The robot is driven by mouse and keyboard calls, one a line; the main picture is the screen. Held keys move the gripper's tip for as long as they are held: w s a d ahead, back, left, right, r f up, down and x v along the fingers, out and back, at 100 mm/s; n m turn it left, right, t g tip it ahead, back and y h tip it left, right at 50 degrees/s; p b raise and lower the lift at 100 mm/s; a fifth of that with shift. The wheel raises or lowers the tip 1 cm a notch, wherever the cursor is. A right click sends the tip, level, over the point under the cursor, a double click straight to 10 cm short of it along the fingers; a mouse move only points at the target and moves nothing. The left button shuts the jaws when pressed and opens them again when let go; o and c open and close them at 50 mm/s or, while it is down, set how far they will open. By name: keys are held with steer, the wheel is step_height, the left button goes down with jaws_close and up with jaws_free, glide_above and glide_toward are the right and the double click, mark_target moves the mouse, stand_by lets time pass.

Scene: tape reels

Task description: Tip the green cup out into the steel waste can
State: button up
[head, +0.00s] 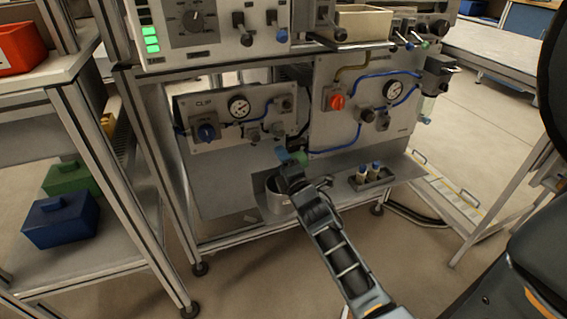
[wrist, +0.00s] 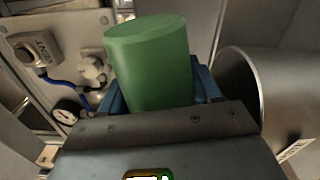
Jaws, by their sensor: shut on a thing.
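The green cup (wrist: 150,65) is held between the blue fingers of my gripper (wrist: 162,88) in the wrist view. Its far end looks plain and closed, and I cannot see into its mouth. In the head view a small part of the green cup (head: 301,157) shows beside a blue fingertip of my gripper (head: 291,157). The steel waste can (head: 276,198) stands on the lower shelf, just below my gripper and partly hidden by my arm. In the wrist view the can (wrist: 288,88) is at the right, its rim close to the gripper and apart from the cup.
A panel with gauges and blue hoses (head: 238,118) stands close behind the gripper. A small rack with vials (head: 370,178) sits on the shelf right of the can. A frame post (head: 160,150) rises at the left. Blue (head: 60,220) and green (head: 68,178) boxes are farther left.

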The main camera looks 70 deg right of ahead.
steer(key=m, duration=0.2)
steer(key=r+m, duration=0.1)
steer(key=m, duration=0.1)
steer(key=m+p, duration=0.1)
steer(key=m, duration=0.1)
steer(key=shift+r, duration=0.35)
steer(key=m, duration=0.2)
steer(key=r+m+p, duration=0.1)
steer(key=shift+m, duration=0.4)
steer(key=m+p, duration=0.1)
steer(key=m, duration=0.2)
steer(key=r+m, duration=0.1)
steer(key=m, duration=0.1)
steer(key=shift+r+m+p, duration=0.2)
steer(key=shift+m+p, duration=0.2)
steer(key=m, duration=0.4)
steer(key=shift+r+p, duration=0.3)
steer(key=shift+p, duration=0.05)
